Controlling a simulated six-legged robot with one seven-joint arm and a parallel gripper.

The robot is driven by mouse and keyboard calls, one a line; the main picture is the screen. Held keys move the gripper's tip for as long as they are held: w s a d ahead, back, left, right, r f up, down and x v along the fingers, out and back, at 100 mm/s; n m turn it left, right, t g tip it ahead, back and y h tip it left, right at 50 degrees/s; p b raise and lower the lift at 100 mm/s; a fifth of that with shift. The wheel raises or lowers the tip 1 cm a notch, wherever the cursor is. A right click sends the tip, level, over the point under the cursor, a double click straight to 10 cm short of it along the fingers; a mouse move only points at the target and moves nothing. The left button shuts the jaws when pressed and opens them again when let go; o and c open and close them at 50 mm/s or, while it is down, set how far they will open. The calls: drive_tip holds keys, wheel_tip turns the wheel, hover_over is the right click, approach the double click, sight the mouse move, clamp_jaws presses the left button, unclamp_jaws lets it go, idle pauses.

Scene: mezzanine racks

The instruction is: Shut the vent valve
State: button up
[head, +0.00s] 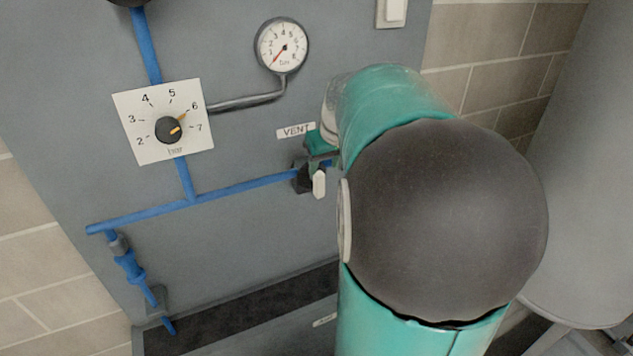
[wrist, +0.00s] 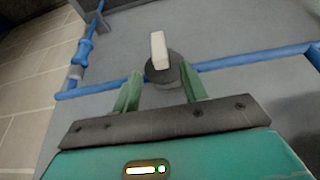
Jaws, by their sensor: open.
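The vent valve sits on the blue pipe below the VENT label (head: 296,130). Its white lever (head: 319,183) and dark body (head: 302,179) show in the head view, partly hidden by my arm. In the head view the lever hangs downward, crosswise to the pipe. In the wrist view the white lever (wrist: 159,50) stands out beyond the round dark grey body (wrist: 164,72), again across the pipe. My gripper (wrist: 161,88) is open, with its green fingers on either side of the valve body, short of the lever. I cannot tell whether they touch it.
A dial regulator (head: 168,130) points near 6. A pressure gauge (head: 282,48) is above right, its red needle at the low end. The blue pipe (head: 240,188) runs along the grey panel to a blue fitting (head: 130,268) at lower left. A large grey cylinder (head: 590,170) stands at right.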

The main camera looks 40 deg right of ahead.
sight(319, 183)
drive_tip(key=x, duration=0.9)
clamp_jaws()
